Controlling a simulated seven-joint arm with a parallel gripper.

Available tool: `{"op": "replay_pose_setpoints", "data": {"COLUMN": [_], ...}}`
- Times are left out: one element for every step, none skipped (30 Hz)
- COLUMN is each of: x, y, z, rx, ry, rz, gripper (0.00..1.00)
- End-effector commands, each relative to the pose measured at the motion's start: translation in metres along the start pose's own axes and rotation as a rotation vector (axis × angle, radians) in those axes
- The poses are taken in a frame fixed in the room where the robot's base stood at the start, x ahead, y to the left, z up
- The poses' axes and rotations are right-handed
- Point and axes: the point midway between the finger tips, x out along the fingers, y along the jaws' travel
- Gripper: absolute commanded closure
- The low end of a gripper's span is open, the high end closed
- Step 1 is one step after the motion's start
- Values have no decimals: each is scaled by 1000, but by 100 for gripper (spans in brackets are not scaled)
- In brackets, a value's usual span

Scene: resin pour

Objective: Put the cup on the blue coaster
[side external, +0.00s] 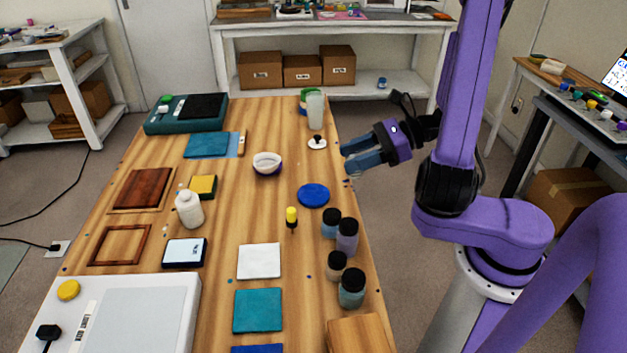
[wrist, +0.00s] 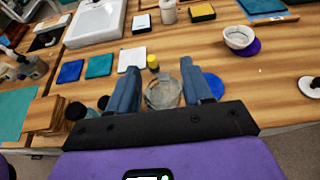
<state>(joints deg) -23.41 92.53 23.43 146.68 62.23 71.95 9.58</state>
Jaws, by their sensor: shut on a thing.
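The blue coaster (side external: 313,195) lies flat and bare near the right edge of the table; in the wrist view it shows partly behind a finger (wrist: 214,84). My gripper (side external: 347,157) is in the air at the table's right edge, to the right of the coaster and above it. In the wrist view, a clear, see-through cup (wrist: 162,92) is between the two fingers, and the gripper is shut on it. In the side view the cup is hard to make out against the fingers and floor.
Several black-capped jars (side external: 347,236) stand along the right edge in front. A yellow-capped dropper (side external: 291,217) is left of the coaster. A frosted container (side external: 315,110) stands behind.

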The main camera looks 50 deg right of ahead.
Motion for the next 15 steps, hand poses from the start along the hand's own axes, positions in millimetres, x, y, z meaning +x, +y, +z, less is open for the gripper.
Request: {"op": "replay_pose_setpoints", "data": {"x": [4,6,9,11,14,16,18,21,23,25,27,29,31,33,35], "y": [-4,-6,-9,-11,-13,-16,-18,-19,-22,-24,-26,-28,-30,-31,-34], "z": [-1,-1,-2,-2,-3,-3,-4,-4,-5,-5,-5,-6,-6,-6,-7], "rx": [1,1,0,0,0,1,1,1,0,0,0,1,1,1,1], "ry": [0,-1,-2,-2,-2,-1,0,0,0,-1,-1,-1,-1,-1,0], "rz": [3,2,2,2,2,1,2,2,1,1,1,1,0,1,0], "gripper": [80,80,80,80,80,80,80,80,80,80,80,80,80,80,80]}}
